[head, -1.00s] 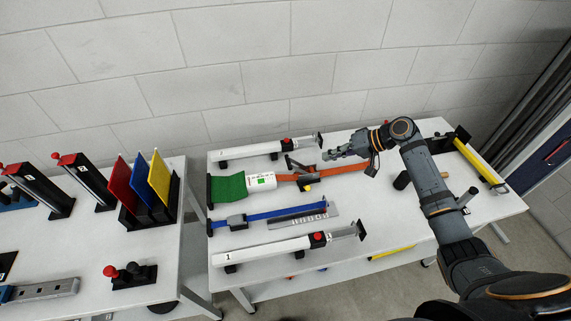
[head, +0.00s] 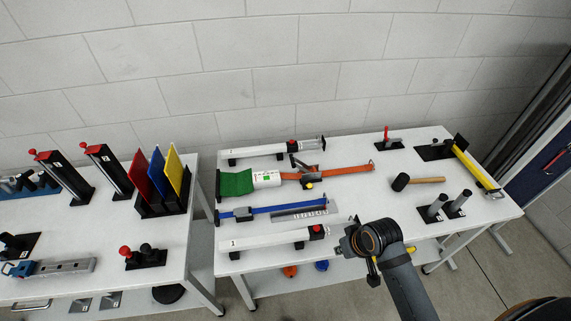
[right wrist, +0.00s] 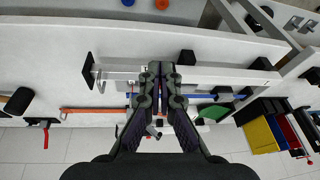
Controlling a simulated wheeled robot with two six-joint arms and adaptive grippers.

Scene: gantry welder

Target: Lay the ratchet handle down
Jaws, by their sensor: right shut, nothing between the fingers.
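The ratchet (head: 307,177) sits in the orange strap (head: 345,170) on the right-hand table, between the two long white bars. Its dark handle (head: 298,161) sticks up and back at a slant from the ratchet body, not flat on the strap. My right gripper (head: 348,240) is at the table's front edge, near the right end of the front white bar, well in front of the ratchet. In the right wrist view its fingers (right wrist: 161,70) are together and hold nothing. The orange strap also shows in that view (right wrist: 92,108), but my gripper hides much of the ratchet area. My left gripper is out of view.
A blue strap (head: 285,211) and the front white bar (head: 270,240) lie between my right gripper and the ratchet. The rear white bar (head: 265,151) lies behind it. Bare tabletop lies right of the straps.

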